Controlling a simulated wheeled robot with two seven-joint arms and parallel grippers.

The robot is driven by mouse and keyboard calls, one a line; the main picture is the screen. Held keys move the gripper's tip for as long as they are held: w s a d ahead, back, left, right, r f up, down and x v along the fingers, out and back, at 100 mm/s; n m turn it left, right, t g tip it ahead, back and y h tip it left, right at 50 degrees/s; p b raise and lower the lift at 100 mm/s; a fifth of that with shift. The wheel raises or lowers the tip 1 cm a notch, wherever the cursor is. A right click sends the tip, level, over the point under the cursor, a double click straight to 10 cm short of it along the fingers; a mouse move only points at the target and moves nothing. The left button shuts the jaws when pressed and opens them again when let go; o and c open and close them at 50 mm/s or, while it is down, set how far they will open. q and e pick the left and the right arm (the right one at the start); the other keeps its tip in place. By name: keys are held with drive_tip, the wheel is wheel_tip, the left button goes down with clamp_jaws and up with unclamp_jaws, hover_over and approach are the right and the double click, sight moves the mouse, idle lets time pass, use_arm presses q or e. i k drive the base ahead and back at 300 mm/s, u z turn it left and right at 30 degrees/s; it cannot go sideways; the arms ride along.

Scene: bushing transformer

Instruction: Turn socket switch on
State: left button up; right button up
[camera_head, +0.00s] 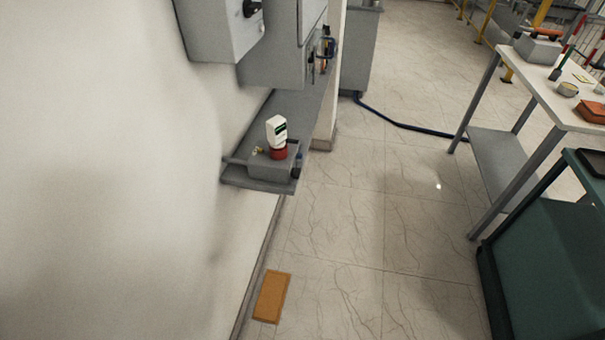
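A small grey box (268,167) sits at the near end of a grey wall shelf (235,177), left of the picture's middle. A red round part (278,153) is on the box, and a white block with a dark green label (277,131) stands on or just behind it. A small dark item (297,163) is at the box's right side. I cannot tell which part is the socket switch or how it is set. Neither of my grippers is in view.
Grey wall cabinets (222,30) hang above the shelf. A brown block (271,296) lies on the floor by the wall. A white-topped table (545,85) and a green cart (550,255) stand at right. A dark blue hose (415,128) crosses the far floor. The middle floor is clear.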

sight(295, 173)
drive_tip(key=z, duration=1)
drive_tip(key=i, duration=4.65)
drive_tip(key=u, duration=4.95)
drive_tip(key=i, duration=0.9)
drive_tip(key=z, duration=0.05)
